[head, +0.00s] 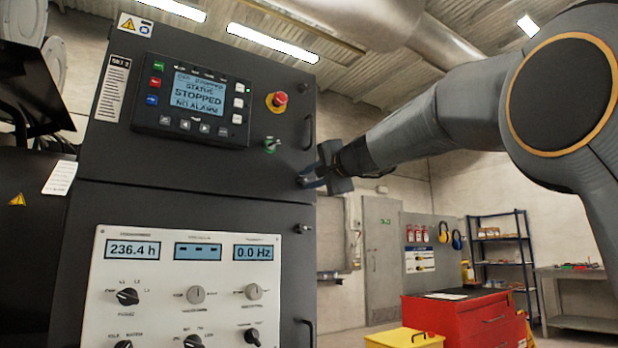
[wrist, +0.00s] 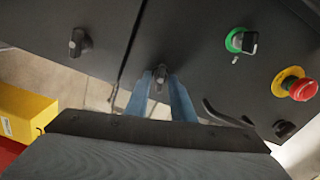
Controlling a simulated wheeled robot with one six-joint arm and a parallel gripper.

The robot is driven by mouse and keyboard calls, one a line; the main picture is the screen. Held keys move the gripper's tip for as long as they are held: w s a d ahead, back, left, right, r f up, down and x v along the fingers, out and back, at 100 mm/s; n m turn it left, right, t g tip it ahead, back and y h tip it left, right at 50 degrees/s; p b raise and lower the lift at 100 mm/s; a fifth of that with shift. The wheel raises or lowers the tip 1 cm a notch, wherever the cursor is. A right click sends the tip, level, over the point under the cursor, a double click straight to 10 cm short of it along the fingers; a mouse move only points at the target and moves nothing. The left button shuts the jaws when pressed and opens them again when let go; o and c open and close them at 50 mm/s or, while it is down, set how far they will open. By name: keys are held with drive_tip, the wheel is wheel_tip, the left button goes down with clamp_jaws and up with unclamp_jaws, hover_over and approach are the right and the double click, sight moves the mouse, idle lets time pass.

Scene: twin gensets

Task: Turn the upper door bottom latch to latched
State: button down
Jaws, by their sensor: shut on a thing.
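The upper door bottom latch (wrist: 159,75) is a small dark knob near the lower right corner of the upper cabinet door (head: 200,170). In the wrist view it sits between the two blue fingers of my gripper (wrist: 160,95). Its grip looks roughly in line with the door seam in that view. In the head view my gripper (head: 312,181) reaches in from the right, at the door's right edge. There the fingers mostly hide the latch. The gripper is shut on the latch.
A similar latch (wrist: 80,42) sits across the seam on the lower door. Near my gripper are a black door handle (head: 307,132), a green-ringed key switch (head: 270,145) and a red emergency stop (head: 279,100). A red tool cabinet (head: 450,315) and yellow box (head: 405,338) stand right.

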drive_tip(key=shift+m+p, duration=0.3)
drive_tip(key=shift+m, duration=1.2)
drive_tip(key=shift+f, duration=0.1)
drive_tip(key=c, duration=1.6)
unclamp_jaws()
drive_tip(key=shift+o, duration=0.2)
drive_tip(key=shift+s, duration=0.1)
drive_tip(key=b+v, duration=0.1)
drive_tip(key=v, duration=0.6)
drive_tip(key=shift+s+d, duration=0.25)
drive_tip(key=shift+f, duration=0.1)
